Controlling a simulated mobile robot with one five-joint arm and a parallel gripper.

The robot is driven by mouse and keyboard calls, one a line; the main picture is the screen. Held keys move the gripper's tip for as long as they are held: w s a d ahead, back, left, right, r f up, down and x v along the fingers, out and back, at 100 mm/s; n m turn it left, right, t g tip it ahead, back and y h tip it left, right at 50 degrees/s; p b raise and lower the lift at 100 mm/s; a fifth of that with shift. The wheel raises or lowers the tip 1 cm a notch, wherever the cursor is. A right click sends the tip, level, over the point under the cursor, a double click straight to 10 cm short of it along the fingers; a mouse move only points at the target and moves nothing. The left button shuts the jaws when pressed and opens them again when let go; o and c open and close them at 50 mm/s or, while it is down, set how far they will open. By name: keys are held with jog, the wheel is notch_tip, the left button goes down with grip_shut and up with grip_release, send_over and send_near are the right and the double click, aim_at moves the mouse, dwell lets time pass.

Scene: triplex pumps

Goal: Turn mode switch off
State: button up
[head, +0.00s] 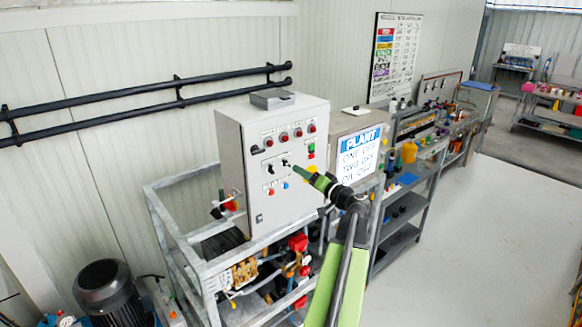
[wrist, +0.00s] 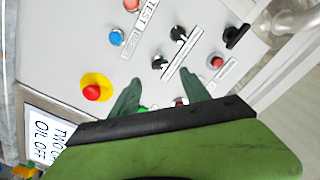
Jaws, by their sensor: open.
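The grey control box (head: 245,150) stands on a metal frame, with lamps, buttons and black selector switches on its front. One black selector (head: 270,169) is left of my gripper (head: 293,167); another (head: 286,162) is beside the fingertips. In the wrist view two black knobs show ahead of the fingers, an upper one (wrist: 178,33) and a lower one (wrist: 159,62). Their labels are too small to read, so I cannot tell which is the mode switch. My gripper's green fingers (wrist: 160,77) are apart, one each side of the lower knob's line, with nothing held. Contact is unclear.
A red emergency stop on yellow (wrist: 94,91), a blue button (wrist: 117,37) and a red lamp (wrist: 216,62) are close by on the panel. A PLANT whiteboard (head: 359,152) stands right of the box. Floor (head: 460,240) is clear at right.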

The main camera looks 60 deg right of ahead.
aim_at(289, 165)
jog(key=x, duration=0.8)
jog(key=shift+s, duration=0.1)
jog(key=shift+c, duration=0.4)
